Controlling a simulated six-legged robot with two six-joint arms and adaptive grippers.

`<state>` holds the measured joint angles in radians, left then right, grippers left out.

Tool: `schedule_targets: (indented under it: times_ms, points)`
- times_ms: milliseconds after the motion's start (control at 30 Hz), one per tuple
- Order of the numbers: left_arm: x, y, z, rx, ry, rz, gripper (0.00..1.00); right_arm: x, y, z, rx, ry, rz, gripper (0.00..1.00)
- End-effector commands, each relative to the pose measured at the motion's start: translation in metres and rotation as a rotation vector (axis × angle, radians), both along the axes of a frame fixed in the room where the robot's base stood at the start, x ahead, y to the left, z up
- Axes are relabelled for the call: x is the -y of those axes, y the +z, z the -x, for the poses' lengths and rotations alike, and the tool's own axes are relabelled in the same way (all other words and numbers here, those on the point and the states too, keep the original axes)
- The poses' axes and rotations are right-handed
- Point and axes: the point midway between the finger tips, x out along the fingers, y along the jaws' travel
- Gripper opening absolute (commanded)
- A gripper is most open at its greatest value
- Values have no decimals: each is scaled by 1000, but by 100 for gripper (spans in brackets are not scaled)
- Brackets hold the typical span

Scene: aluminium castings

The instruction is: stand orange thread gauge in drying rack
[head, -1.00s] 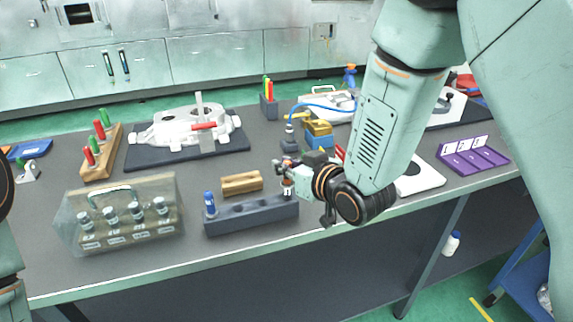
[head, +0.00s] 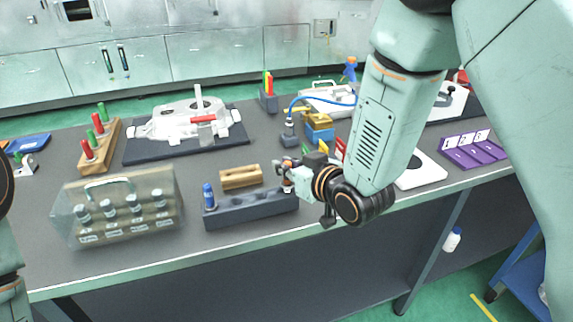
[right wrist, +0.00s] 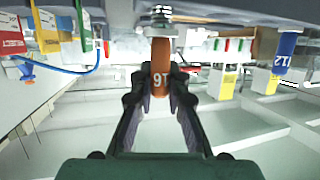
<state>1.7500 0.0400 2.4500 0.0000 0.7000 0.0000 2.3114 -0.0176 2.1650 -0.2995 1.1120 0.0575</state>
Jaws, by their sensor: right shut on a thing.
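The orange thread gauge (right wrist: 161,62) is upright between the fingertips of my right gripper (right wrist: 160,82) in the right wrist view. My right gripper (head: 287,174) is shut on it in the head view, over the right end of a dark grey block with holes (head: 245,212), which looks like the drying rack. The gripper mostly hides the gauge there, and I cannot tell whether its lower end is in a hole. A blue gauge (head: 208,196) stands at the block's left end; it also shows in the right wrist view (right wrist: 286,50). My left gripper is not in view.
A wooden block (head: 240,177) lies just behind the dark block. A clear-covered case of gauges (head: 120,208) stands to its left. A blue-and-yellow item (head: 319,130) with a blue hose is behind my gripper. The table's front edge is close.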

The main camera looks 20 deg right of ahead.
Motion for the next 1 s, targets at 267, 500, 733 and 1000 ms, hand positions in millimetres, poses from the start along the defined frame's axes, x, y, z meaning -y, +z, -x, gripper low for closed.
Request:
schedule_targets:
  times_ms: [267, 500, 733, 1000]
  points:
    - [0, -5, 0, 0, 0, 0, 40, 0, -6, 0, 1, 0, 0, 0]
    - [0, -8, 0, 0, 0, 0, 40, 0, -11, 0, 1, 0, 0, 0]
    - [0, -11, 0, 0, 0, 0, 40, 0, -15, 0, 1, 0, 0, 16]
    - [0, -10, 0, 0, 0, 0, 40, 0, -15, 0, 1, 0, 0, 39]
